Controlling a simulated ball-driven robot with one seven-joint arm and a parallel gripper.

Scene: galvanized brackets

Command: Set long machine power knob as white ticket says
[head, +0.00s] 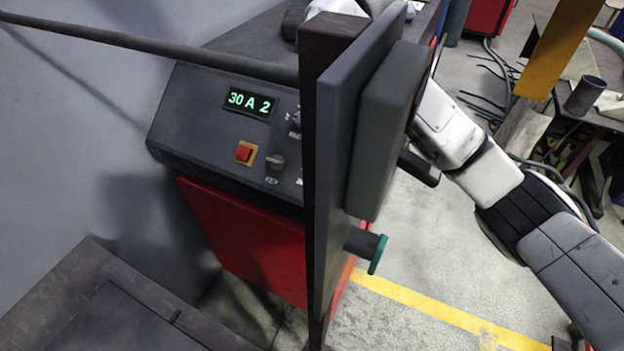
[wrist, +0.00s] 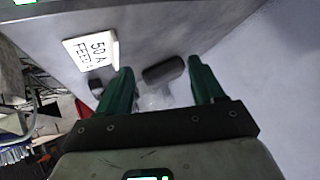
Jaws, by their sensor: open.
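In the head view the machine (head: 205,105) has a dark sloped panel. Its green display (head: 249,103) reads "30 A 2". A dark knob (head: 275,162) sits beside a red button (head: 243,153) on a yellow plate. Another knob (head: 295,117) is partly hidden behind a tall dark panel. In the wrist view a white ticket (wrist: 91,51) shows "50 A" and "FEED"; the character after it is unclear. My gripper (wrist: 160,66) is open, its green fingers on either side of a dark rounded piece (wrist: 164,70). I cannot tell whether that piece is the power knob or whether they touch.
The tall dark panel (head: 337,170) stands in front of the machine and hides its right side. A dark bar (head: 150,45) crosses at the upper left. A dark box top (head: 105,305) is at the lower left. A bench with a cup (head: 586,96) stands at the right.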

